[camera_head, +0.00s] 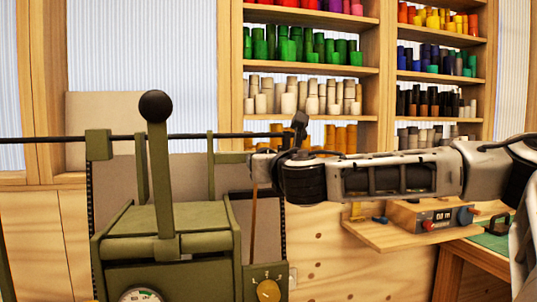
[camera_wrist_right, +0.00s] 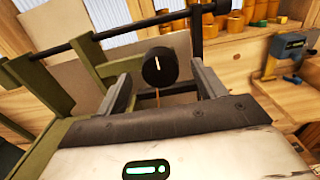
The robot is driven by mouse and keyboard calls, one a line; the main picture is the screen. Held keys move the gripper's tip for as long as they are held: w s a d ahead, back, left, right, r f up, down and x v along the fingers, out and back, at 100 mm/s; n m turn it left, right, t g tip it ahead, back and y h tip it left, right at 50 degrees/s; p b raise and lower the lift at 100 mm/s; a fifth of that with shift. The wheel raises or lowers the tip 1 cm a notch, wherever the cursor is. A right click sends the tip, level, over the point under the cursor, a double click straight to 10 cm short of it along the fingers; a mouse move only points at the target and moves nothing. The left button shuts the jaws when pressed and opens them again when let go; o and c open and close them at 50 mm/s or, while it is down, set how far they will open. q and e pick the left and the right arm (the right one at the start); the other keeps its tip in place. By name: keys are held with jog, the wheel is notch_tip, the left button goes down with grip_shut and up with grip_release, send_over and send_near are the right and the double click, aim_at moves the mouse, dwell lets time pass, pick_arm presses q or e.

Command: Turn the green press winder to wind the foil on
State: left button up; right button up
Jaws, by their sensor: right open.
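The olive-green press winder (camera_head: 165,222) stands at left centre in the head view. Its upright lever ends in a black ball knob (camera_head: 155,106), and a long black bar (camera_head: 60,139) runs across behind it. My right gripper (camera_head: 256,165) is at the press's right side, near the end of the bar. In the right wrist view its two fingers (camera_wrist_right: 158,88) are apart, with a round black knob (camera_wrist_right: 166,68) bearing a white mark between or just beyond them. I cannot tell whether they touch it. That knob is hidden by the gripper in the head view. My left gripper is out of view.
A yellow dial (camera_head: 267,290) and a round gauge (camera_head: 141,295) are on the press front. Shelves of coloured rolls (camera_head: 310,70) stand behind. A small device (camera_head: 430,216) sits on a wooden ledge at right, beside a green-topped table (camera_head: 495,242).

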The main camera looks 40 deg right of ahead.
jog(key=x, duration=0.2)
jog(key=shift+w+d, duration=0.1)
jog(key=shift+w, duration=0.2)
jog(key=c, duration=1)
jog(key=shift+o, duration=0.2)
